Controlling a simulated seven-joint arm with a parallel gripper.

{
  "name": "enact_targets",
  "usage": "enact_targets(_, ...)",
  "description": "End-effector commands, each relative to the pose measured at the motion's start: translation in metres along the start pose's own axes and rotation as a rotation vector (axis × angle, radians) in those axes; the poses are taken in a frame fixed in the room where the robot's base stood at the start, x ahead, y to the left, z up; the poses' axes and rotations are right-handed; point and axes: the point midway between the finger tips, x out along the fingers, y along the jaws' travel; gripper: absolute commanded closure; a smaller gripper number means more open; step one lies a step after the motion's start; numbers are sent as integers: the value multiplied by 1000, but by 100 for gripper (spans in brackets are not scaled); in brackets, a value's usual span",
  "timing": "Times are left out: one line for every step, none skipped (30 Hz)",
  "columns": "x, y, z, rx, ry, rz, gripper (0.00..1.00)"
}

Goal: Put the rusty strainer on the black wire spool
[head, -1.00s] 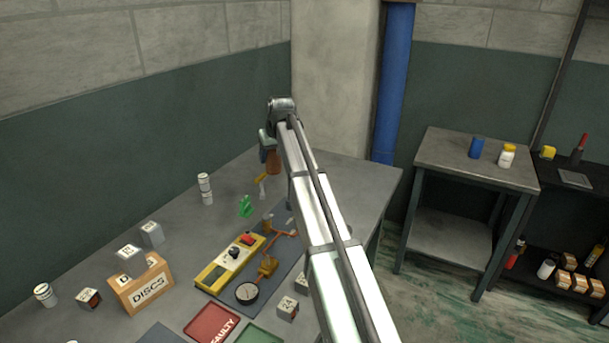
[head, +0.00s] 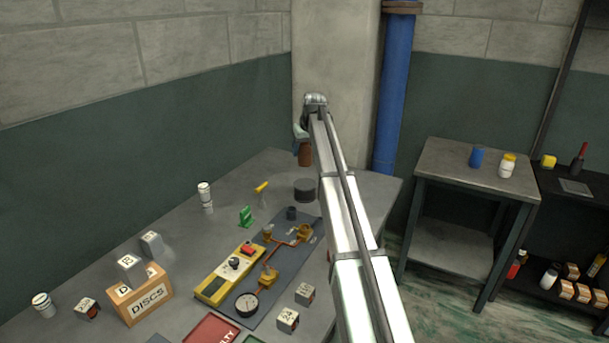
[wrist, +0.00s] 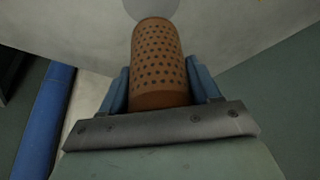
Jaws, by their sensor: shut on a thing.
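The rusty strainer (head: 305,156) is an orange-brown perforated cylinder. It hangs in the air below my gripper (head: 302,142) in the head view. In the wrist view the strainer (wrist: 160,65) sits between the two blue fingers of my gripper (wrist: 160,85), which is shut on it. A dark, short, round thing (head: 304,190), which looks like the black wire spool, stands on the table's back part, just below the strainer in the head view. A gap shows between them. A grey round shape shows past the strainer's far end in the wrist view; I cannot tell what it is.
A yellow-handled tool (head: 261,187), a green part (head: 246,216) and stacked white jars (head: 205,197) stand left of the spool. A dark mat (head: 285,265) with copper piping and a gauge lies in front. The DISCS box (head: 141,297) is at front left. A blue pipe (head: 391,90) rises behind.

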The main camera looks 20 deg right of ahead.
Motion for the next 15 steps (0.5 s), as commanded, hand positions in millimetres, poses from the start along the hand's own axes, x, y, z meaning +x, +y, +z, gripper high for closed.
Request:
enact_targets(8, 0, 5, 0, -2, 0, 76)
enact_targets(13, 0, 7, 0, -2, 0, 76)
enact_targets(19, 0, 9, 0, -2, 0, 76)
enact_targets(24, 0, 11, 0, -1, 0, 76)
enact_targets(28, 0, 13, 0, -1, 0, 76)
enact_targets(33, 0, 15, 0, -1, 0, 76)
enact_targets(36, 0, 16, 0, -1, 0, 76)
enact_targets(39, 0, 17, 0, -1, 0, 76)
enact_targets(41, 0, 18, 0, 0, 0, 76)
enact_targets(42, 0, 18, 0, 0, 0, 76)
enact_targets(44, 0, 19, 0, 0, 0, 76)
enact_targets(47, 0, 20, 0, 0, 0, 76)
enact_targets(49, 0, 21, 0, 0, 0, 76)
enact_targets(52, 0, 22, 0, 0, 0, 76)
enact_targets(57, 0, 24, 0, -1, 0, 76)
